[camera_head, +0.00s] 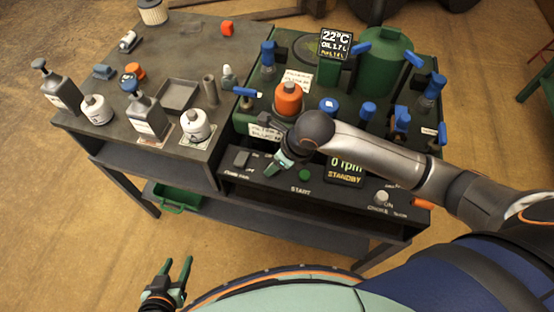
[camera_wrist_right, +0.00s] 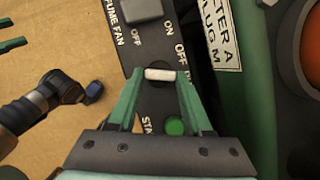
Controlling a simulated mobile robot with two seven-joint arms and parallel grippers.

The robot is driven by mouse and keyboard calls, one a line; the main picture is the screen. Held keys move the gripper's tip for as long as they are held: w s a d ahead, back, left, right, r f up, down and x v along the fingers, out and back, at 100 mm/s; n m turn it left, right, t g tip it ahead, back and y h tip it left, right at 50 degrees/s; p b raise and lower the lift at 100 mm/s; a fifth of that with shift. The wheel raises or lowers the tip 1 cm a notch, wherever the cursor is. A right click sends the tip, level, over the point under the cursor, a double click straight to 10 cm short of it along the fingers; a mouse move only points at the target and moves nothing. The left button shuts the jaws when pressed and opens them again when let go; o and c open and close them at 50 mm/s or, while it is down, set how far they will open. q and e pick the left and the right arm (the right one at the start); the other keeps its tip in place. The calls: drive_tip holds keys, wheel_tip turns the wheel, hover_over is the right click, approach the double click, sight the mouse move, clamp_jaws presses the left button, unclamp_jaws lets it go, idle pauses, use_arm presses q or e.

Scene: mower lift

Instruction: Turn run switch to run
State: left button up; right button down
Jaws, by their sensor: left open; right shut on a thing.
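The run switch (camera_wrist_right: 160,74) is a small pale lever on the black control panel (camera_wrist_right: 152,104), seen in the right wrist view. My right gripper (camera_wrist_right: 161,79) has its two green fingers around it, one on each side. An OFF label is beside it; the other label is partly hidden by a finger. In the head view my right gripper (camera_head: 276,165) is at the panel and hides the switch. My left gripper (camera_head: 180,270) is open and empty, low over the floor in front of the bench.
The green START button (camera_head: 304,175), the STANDBY display (camera_head: 344,170) and a choke knob (camera_head: 381,198) are right of my right gripper. The grey fume fan switch (camera_head: 241,158) is to its left.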

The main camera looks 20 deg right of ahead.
drive_tip(key=shift+m+h, duration=0.3)
drive_tip(key=shift+m, duration=0.5)
drive_tip(key=c, duration=0.6)
unclamp_jaws()
drive_tip(key=v, duration=1.2)
drive_tip(key=shift+s+r+p, duration=0.25)
drive_tip(key=shift+p, duration=0.05)
drive_tip(key=shift+s, duration=0.1)
